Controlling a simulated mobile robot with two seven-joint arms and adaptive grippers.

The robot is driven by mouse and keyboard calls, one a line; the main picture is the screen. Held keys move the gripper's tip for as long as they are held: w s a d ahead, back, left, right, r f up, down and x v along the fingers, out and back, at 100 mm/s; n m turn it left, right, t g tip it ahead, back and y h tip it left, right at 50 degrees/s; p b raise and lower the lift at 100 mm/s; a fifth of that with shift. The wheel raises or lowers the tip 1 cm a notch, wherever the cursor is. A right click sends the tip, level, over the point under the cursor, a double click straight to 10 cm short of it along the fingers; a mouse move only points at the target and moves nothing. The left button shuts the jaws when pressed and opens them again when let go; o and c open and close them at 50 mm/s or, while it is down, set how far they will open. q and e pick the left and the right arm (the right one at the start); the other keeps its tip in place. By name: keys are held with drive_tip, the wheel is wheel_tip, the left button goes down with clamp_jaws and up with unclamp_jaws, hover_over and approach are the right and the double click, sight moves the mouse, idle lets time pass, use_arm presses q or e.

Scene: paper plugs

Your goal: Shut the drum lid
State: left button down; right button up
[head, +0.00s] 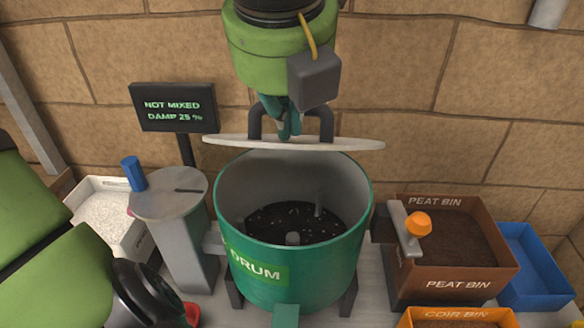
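The green drum (325,262) stands upright in the middle, its open top showing dark, speckled material (265,222) and metal mixing parts inside. The pale, disc-like lid (230,141) appears nearly edge-on and roughly level, raised above the drum's rim at the back and apart from its front. The exact finger contact is partly hidden.
A sign (173,108) reads "NOT MIXED, DAMP 25 %". A grey stand (180,240) with a blue knob (133,172) is left of the drum, beside a white bin (105,212). At right are the peat bin (458,283), a blue bin (530,265) and the coir bin (460,315).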

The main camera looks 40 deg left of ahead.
use_arm(q)
drive_tip(key=shift+s+d+f+b, duration=0.1)
drive_tip(key=shift+s+f+b, duration=0.05)
drive_tip(key=shift+f+b, duration=0.4)
use_arm(e)
drive_tip(key=shift+f, duration=0.55)
drive_tip(key=shift+o, duration=0.8)
wheel_tip(320, 180, down, 3)
drive_tip(key=b, duration=0.3)
drive_tip(key=shift+a, duration=0.15)
drive_tip(key=shift+s+f+b, duration=0.1)
drive_tip(key=shift+f+b, duration=0.3)
drive_tip(key=shift+s+f, duration=0.1)
drive_tip(key=shift+f, duration=0.05)
drive_tip(key=shift+c, duration=0.8)
use_arm(q)
drive_tip(key=f, duration=0.1)
drive_tip(key=s+d+f, duration=0.1)
drive_tip(key=f, duration=0.1)
drive_tip(key=shift+s+d+f, duration=0.1)
drive_tip(key=shift+s+f, duration=0.1)
drive_tip(key=shift+f, duration=0.05)
